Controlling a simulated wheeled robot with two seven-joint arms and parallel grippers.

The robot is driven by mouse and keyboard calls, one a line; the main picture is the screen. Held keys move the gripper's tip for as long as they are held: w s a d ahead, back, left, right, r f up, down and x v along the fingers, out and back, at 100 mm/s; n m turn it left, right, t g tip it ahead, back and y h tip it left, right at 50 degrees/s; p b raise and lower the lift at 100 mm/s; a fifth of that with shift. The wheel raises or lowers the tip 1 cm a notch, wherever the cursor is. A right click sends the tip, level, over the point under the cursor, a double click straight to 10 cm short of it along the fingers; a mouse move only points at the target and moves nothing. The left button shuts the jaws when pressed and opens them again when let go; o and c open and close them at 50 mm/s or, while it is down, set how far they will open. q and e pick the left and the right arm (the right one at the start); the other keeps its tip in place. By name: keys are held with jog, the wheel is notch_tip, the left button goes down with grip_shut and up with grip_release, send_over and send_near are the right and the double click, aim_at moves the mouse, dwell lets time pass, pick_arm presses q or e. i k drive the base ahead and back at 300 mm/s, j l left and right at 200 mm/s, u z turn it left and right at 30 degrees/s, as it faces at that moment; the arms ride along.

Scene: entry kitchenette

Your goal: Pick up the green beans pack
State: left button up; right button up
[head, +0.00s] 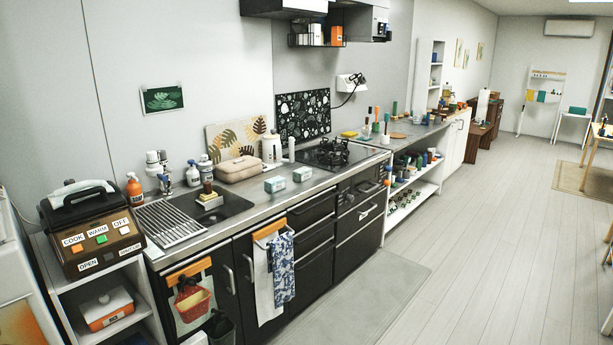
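No pack that I can clearly tell is green beans shows in the head view. Two small pale green-and-white boxes stand on the counter in front of the beige case, a nearer box (275,184) and a farther box (302,174). Their labels are too small to read. Neither of my grippers is in view.
The long counter (259,208) holds a sink (226,208), a beige case (238,169) and a gas stove (335,152). A cooker with labelled buttons (92,225) stands on the left shelf. Towels (282,268) hang on the cabinet front.

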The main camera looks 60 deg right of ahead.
aim_at(301, 174)
jog(key=z, duration=1.75)
jog(key=i+l+z, duration=0.4)
jog(key=i, duration=0.6)
jog(key=i+z, duration=0.4)
jog(key=i, duration=0.55)
jog(key=i+u, duration=0.15)
jog(key=i, duration=0.3)
jog(key=i+l+u, duration=0.15)
jog(key=i, duration=0.25)
jog(key=i+l+u, duration=0.15)
jog(key=i, duration=0.3)
jog(key=i+l+u, duration=0.2)
jog(key=i+u, duration=0.15)
jog(key=u, duration=0.15)
jog(key=i+l+u, duration=0.3)
jog(key=u, duration=0.2)
jog(key=i+l+u, duration=0.3)
jog(key=l+u, duration=0.2)
jog(key=i+l+u, duration=0.2)
jog(key=l, duration=0.15)
jog(key=l+u, duration=0.25)
jog(key=i+l, duration=0.05)
